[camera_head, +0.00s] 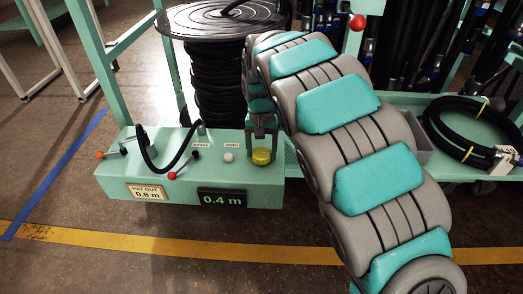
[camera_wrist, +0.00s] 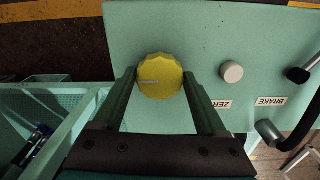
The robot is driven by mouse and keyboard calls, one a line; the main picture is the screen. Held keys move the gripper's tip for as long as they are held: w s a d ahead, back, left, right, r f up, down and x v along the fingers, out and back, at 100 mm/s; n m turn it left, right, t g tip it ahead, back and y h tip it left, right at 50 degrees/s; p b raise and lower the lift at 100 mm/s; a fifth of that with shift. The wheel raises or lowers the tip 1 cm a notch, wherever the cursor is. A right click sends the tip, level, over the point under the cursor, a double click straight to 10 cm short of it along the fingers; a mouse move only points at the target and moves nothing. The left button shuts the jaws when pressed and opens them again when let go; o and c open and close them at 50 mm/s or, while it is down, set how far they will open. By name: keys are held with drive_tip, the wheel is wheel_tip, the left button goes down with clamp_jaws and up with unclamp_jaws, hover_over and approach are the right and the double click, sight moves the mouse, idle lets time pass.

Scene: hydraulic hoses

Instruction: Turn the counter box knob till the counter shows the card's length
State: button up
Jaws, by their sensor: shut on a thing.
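The counter box (camera_head: 120,181) is a mint-green box with a dark counter display (camera_head: 222,198) on its front reading 0.4 m. A card (camera_head: 147,192) left of the display reads PAY OUT 0.8 m. The yellow knob (camera_head: 261,156) sits on the box top near its right end. In the wrist view the knob (camera_wrist: 160,76) has a ribbed edge and a pale pointer line aimed left. My gripper (camera_head: 262,135) comes down over the knob from above; in the wrist view my gripper's two fingers (camera_wrist: 159,82) are closed against the knob's two sides.
A white button (camera_head: 228,157) marked ZERO stands left of the knob. Red-tipped levers (camera_head: 171,175) and a black hose loop lie further left. Behind stands a hose reel (camera_head: 217,85). A coiled hose (camera_head: 466,130) lies at right; a yellow floor line (camera_head: 180,245) runs in front.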

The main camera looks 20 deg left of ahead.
drive_tip(key=shift+n+b, duration=0.3)
drive_tip(key=shift+n, duration=1.5)
idle(1.9)
drive_tip(key=shift+n+b, duration=0.3)
drive_tip(key=shift+n, duration=1.6)
idle(2.4)
